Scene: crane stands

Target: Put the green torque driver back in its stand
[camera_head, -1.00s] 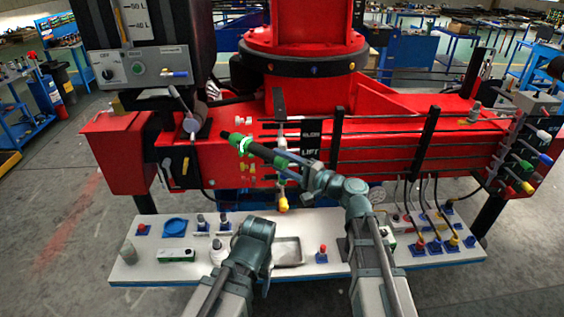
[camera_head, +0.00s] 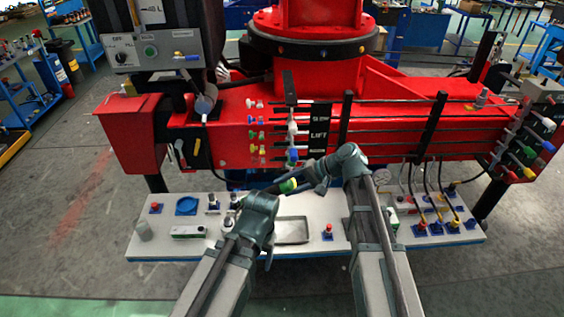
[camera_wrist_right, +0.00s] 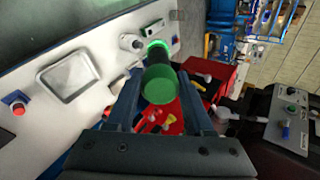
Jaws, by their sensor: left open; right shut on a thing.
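My right gripper (camera_head: 302,183) is shut on the green torque driver (camera_head: 287,186), a dark tool with green bands. It holds the driver tilted above the back of the white bench. In the head view my left forearm and gripper cover part of the driver. In the right wrist view the driver's green end (camera_wrist_right: 160,84) sits between the fingers, its dark body reaching away towards the bench. My left gripper (camera_head: 262,205) is open, in front of the driver; its fingers are hard to make out. I cannot tell for certain which bench fitting is the driver's stand.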

